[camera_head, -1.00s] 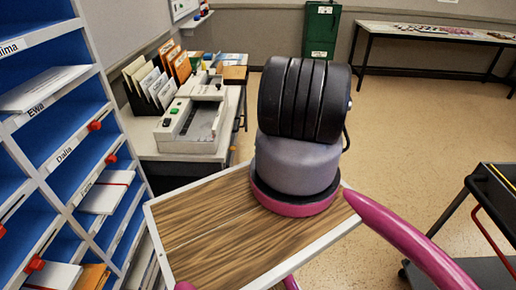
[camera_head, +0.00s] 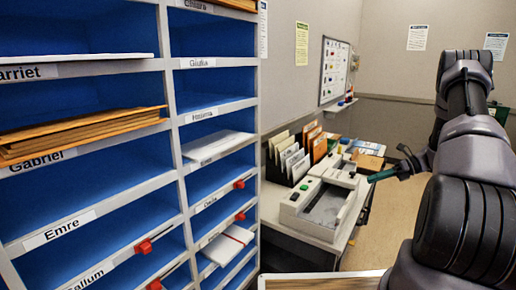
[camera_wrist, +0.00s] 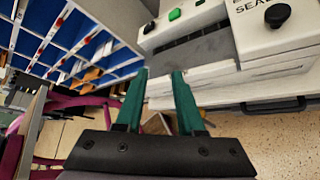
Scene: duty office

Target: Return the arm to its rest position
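My arm (camera_head: 468,150) rises at the right of the head view, bent over at the top. My gripper (camera_head: 382,175) points left near the right end of the grey desk machine (camera_head: 325,205). In the wrist view my gripper (camera_wrist: 160,74) has two green fingers apart with nothing between them. The machine (camera_wrist: 190,50), with a green button and a black knob, shows beyond the fingertips. I cannot tell the exact gap between the fingers and the machine.
Blue pigeonholes (camera_head: 177,165) with name labels fill the left of the head view. They hold envelopes (camera_head: 75,135) and have red tabs. A file rack (camera_head: 295,155) stands behind the machine on the desk. A whiteboard (camera_head: 335,70) hangs on the wall. Open floor (camera_head: 385,225) shows right of the desk.

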